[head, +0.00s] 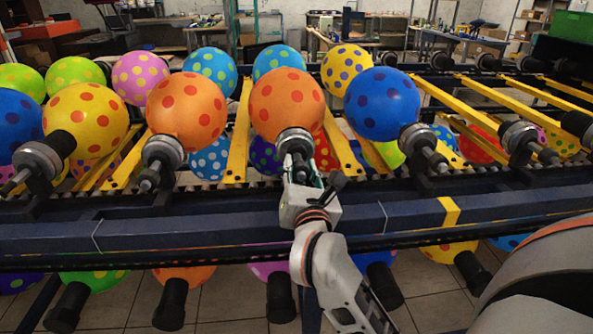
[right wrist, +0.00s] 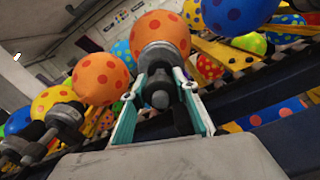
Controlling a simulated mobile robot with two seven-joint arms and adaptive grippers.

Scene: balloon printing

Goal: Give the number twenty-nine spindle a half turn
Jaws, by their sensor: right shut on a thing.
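An orange balloon with red dots (head: 287,100) sits on a dark spindle with a pale metal collar (head: 295,139) in the middle of the head view. My right gripper (head: 300,172) is at the near end of this spindle and shut on it. In the right wrist view the gripper's two fingers (right wrist: 160,88) lie on either side of the spindle's stem, below the collar (right wrist: 160,54). The same balloon (right wrist: 162,32) shows above it. No number is readable on the spindle. My left gripper is not in view.
Neighbouring spindles stand close on both sides: one with another orange balloon (head: 187,111) at left, one with a blue balloon (head: 382,103) at right. An empty spindle (head: 518,137) is farther right. A dark blue rail (head: 390,217) runs in front, with more balloons below.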

